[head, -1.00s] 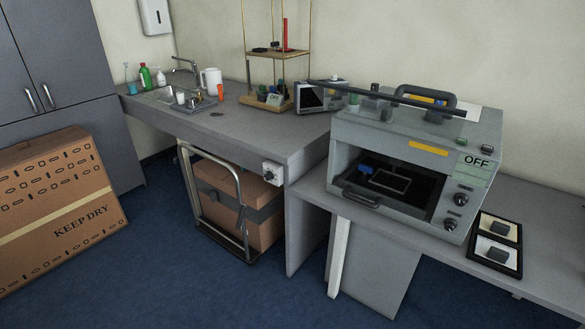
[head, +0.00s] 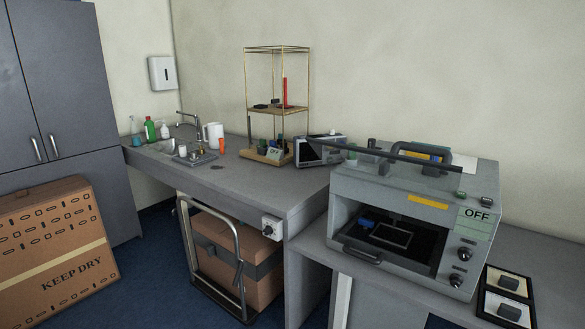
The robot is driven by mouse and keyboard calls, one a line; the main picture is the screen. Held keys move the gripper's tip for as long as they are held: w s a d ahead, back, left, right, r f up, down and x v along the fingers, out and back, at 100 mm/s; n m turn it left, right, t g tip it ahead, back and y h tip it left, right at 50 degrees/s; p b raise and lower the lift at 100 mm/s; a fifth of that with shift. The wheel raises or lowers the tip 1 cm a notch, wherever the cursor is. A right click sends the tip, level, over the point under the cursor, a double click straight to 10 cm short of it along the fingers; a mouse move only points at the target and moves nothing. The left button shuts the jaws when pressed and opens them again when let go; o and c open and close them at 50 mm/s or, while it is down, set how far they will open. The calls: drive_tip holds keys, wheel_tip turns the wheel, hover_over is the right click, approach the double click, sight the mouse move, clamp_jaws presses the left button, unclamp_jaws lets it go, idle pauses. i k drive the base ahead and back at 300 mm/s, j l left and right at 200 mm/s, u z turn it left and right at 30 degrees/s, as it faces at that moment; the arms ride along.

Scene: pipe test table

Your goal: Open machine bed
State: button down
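The grey machine (head: 345,192) stands on the bench at the right, and its panel reads OFF. Its front opening shows the dark machine bed (head: 415,262) inside, with a light rectangular outline and a small blue piece (head: 366,223) on it. A dark bar handle (head: 362,255) sits low at the left of the bed's front edge. Two dark knobs (head: 462,254) are on the machine's front right. A carrying handle and a long dark bar lie across the top. My gripper is not in view.
Two framed trays (head: 507,297) with dark blocks lie on the bench right of the machine. A higher bench (head: 255,195) at the left holds a sink, bottles and a brass-framed stand (head: 278,110). A trolley (head: 190,255) with a box stands below.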

sight(408, 246)
drive_tip(key=i+z, duration=0.1)
drive_tip(key=i, duration=0.95)
drive_tip(key=i+j+z, duration=0.1)
drive_tip(key=i, duration=0.95)
